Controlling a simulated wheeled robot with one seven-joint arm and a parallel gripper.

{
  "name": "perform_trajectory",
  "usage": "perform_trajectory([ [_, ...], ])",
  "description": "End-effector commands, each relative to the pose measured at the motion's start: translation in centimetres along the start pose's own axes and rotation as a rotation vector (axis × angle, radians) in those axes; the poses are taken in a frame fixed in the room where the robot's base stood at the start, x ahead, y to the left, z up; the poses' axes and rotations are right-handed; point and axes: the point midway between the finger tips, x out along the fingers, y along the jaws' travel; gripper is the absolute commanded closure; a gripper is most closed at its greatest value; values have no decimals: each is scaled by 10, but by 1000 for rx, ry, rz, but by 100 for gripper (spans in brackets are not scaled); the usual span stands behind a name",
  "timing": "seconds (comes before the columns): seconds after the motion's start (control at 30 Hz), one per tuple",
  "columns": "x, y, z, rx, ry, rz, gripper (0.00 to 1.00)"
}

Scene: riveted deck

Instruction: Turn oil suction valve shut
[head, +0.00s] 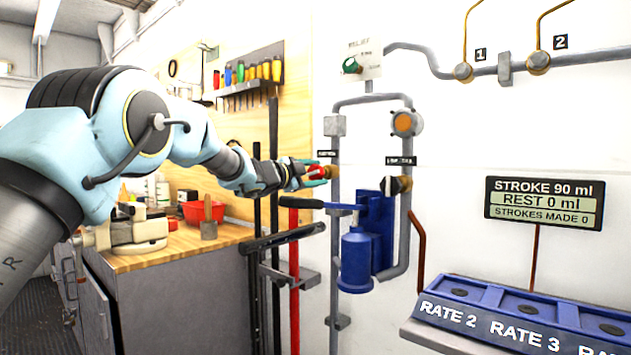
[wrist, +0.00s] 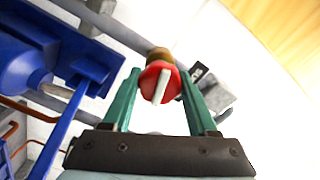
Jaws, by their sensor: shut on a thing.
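The suction valve has a round red knob (head: 317,171) with a pale bar across its face and a brass body behind it. It sits on the grey vertical pipe, under a small black label (head: 327,154) too blurred to read surely. In the wrist view the red knob (wrist: 150,73) lies between the green fingertips, with its pale bar pointing roughly along the fingers. My gripper (head: 314,173) reaches it from the left and is shut on the knob; it also shows in the wrist view (wrist: 158,85). The knob's far side is hidden.
A blue hand pump (head: 358,262) with a lever (head: 318,204) stands just below and right of my gripper. A black-handled valve (head: 397,185) is on the right pipe. The counter panel (head: 543,203) reads REST 0 ml, STROKES MADE 0. A workbench (head: 150,262) stands left.

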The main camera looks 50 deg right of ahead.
Motion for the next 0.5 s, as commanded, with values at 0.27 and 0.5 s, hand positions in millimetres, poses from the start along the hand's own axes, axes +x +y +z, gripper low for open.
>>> perform_trajectory([
  [0.27,0,2,1,189,1,0,97],
  [0.5,0,2,0,278,1,1,97],
])
